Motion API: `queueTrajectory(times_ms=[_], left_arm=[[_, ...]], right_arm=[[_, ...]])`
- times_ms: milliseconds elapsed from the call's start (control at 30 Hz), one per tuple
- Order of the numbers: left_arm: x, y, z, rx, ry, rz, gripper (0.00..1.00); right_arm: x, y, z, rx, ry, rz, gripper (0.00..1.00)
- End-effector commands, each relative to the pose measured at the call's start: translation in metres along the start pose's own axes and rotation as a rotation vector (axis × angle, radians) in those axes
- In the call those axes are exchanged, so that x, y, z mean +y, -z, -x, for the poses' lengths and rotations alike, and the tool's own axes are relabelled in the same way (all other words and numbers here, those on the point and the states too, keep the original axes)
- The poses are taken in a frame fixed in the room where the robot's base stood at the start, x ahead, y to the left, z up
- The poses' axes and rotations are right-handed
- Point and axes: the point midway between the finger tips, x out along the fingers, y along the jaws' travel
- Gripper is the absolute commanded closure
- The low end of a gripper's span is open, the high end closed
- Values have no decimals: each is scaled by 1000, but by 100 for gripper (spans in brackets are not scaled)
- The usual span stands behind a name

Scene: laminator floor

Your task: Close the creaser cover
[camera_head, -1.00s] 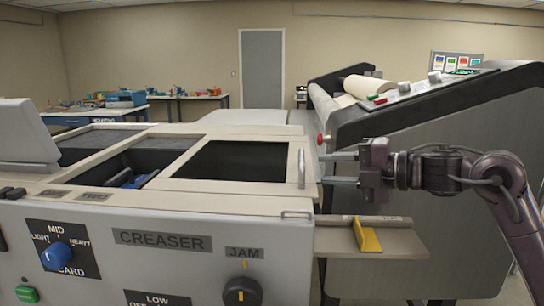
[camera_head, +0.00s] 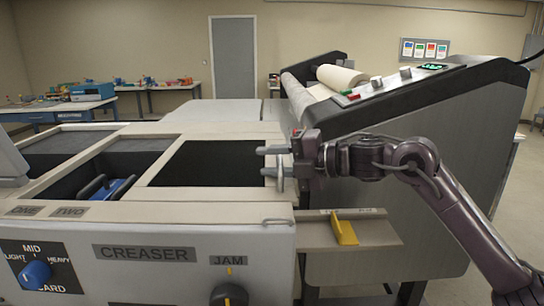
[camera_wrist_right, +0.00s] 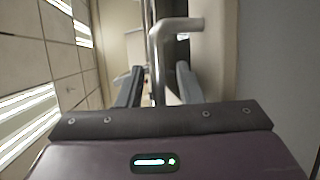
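The creaser (camera_head: 190,222) is a pale machine with a label on its front. Its top has a cover panel with a dark window (camera_head: 207,163); to the left of it is an open bay with a blue part (camera_head: 112,190) inside. A metal bar handle (camera_head: 280,181) stands at the panel's right end. My right gripper (camera_head: 268,161) is at this handle, fingers pointing left. In the right wrist view the handle (camera_wrist_right: 158,60) runs between the two parted fingers (camera_wrist_right: 158,88), and the fingers look open around it. Contact cannot be told. My left gripper is not in view.
A yellow lever (camera_head: 345,230) stands on a small side shelf (camera_head: 376,231) below my right arm. The large laminator (camera_head: 420,120) with paper rolls rises close behind that arm. Workbenches (camera_head: 165,86) stand at the back left.

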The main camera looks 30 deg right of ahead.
Motion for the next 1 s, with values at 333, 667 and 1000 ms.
queueTrajectory(times_ms=[333,667,1000], left_arm=[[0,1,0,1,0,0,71],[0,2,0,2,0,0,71],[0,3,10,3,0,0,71]], right_arm=[[0,0,-1,0,0,0,81],[-1,0,-1,0,0,-1,100],[4,4,-9,2,1,0,100]])
